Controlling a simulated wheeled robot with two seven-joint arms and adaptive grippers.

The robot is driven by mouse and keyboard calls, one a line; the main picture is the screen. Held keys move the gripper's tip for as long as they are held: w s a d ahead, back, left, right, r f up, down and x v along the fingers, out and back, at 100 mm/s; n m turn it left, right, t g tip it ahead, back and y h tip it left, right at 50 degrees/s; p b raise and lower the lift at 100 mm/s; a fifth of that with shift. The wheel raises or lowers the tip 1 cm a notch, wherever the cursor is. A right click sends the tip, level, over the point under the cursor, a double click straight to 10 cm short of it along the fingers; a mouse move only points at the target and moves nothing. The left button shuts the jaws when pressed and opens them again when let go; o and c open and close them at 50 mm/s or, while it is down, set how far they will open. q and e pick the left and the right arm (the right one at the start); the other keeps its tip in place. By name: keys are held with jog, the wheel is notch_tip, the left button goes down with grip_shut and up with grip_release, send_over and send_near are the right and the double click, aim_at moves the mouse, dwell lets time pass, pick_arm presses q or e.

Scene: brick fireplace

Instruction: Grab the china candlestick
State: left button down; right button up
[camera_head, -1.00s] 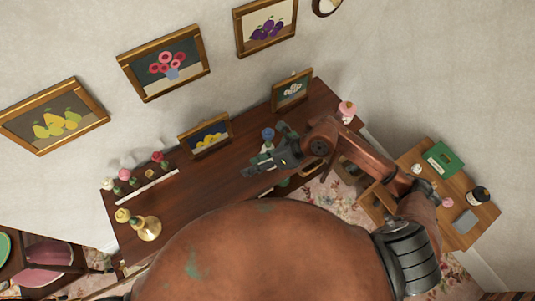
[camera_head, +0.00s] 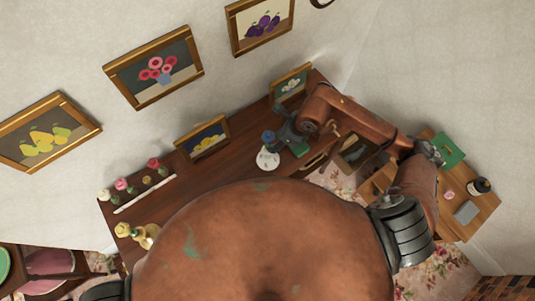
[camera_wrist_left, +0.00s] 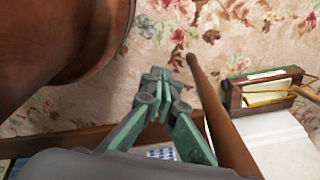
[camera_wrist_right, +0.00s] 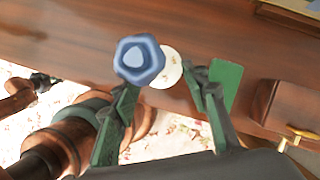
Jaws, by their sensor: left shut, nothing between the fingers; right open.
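My right gripper (camera_head: 288,141) is open at the right of the candlestick. In the right wrist view the fingertips (camera_wrist_right: 160,82) lie on either side below the candlestick's top; I cannot tell whether they touch it. My left gripper (camera_wrist_left: 158,75) is shut and empty, seen in the left wrist view over the floor.
The desk (camera_head: 225,175) also holds a brass candlestick (camera_head: 150,232), several small roses (camera_head: 122,184) with a white strip, and framed pictures (camera_head: 203,138) along the wall. A side table (camera_head: 470,218) with a green box (camera_head: 447,150) stands at right.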

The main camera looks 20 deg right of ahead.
aim_at(270, 145)
jog(key=shift+w+a+f+p, duration=0.1)
jog(key=shift+a+f+p, duration=0.1)
jog(key=shift+a+f, duration=0.35)
jog(key=shift+w+a+f+p, duration=0.15)
jog(key=shift+a+f, duration=0.15)
jog(key=shift+f, duration=0.35)
jog(key=x, duration=0.3)
jog(key=shift+a+f, duration=0.15)
jog(key=shift+f+p, duration=0.2)
jog(key=shift+p, duration=0.1)
grip_shut()
pick_arm(q)
jog(key=shift+s+r, duration=0.65)
jog(key=shift+s, duration=0.05)
pick_arm(e)
jog(key=shift+w, duration=0.1)
